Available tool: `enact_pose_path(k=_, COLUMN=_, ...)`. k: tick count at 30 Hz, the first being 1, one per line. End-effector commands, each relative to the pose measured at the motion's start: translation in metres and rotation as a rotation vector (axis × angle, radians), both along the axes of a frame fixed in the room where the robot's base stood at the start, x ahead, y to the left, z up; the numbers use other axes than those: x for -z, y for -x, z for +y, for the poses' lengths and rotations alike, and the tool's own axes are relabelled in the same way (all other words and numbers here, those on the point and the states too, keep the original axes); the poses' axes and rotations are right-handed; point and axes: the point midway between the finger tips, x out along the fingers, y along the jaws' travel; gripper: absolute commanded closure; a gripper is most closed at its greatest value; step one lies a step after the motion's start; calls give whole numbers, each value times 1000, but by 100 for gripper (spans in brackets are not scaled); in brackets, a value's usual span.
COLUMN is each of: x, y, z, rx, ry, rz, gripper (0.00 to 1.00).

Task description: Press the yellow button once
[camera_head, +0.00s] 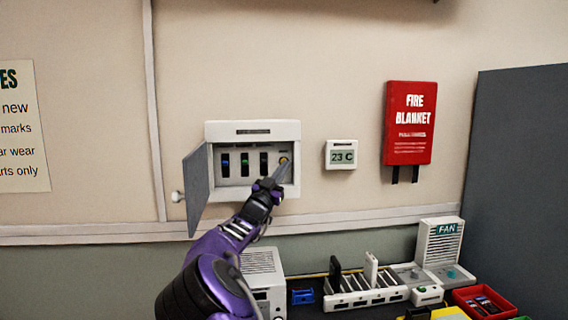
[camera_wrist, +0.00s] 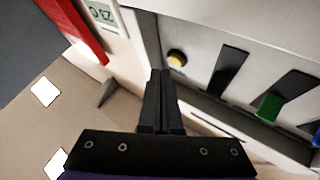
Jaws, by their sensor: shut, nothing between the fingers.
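The yellow button (camera_head: 283,160) sits at the right end of a white wall box (camera_head: 252,131) whose grey door stands open to the left. In the wrist view the yellow button (camera_wrist: 177,57) shows just beyond the fingertips, slightly to their right. My gripper (camera_head: 279,176) is shut and empty, its fingers pointing at the box just below the button. In the wrist view the shut fingers of my gripper (camera_wrist: 158,76) appear close to the button, with a small gap in the picture. I cannot tell the exact depth between them.
Dark slots with blue and green switches (camera_head: 245,164) are left of the button. The open door (camera_head: 197,187) is left of my arm. A thermostat (camera_head: 341,154) and a red fire blanket case (camera_head: 409,122) hang to the right. Below are a white rack (camera_head: 365,298) and a fan unit (camera_head: 440,240).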

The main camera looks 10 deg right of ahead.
Motion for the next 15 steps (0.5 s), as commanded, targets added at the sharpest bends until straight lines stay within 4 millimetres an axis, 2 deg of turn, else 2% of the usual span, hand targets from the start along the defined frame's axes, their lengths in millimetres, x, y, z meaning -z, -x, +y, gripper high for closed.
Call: enact_pose_path(k=15, x=-1, y=-3, z=-1, rx=1, ry=0, rz=-1, gripper=100)
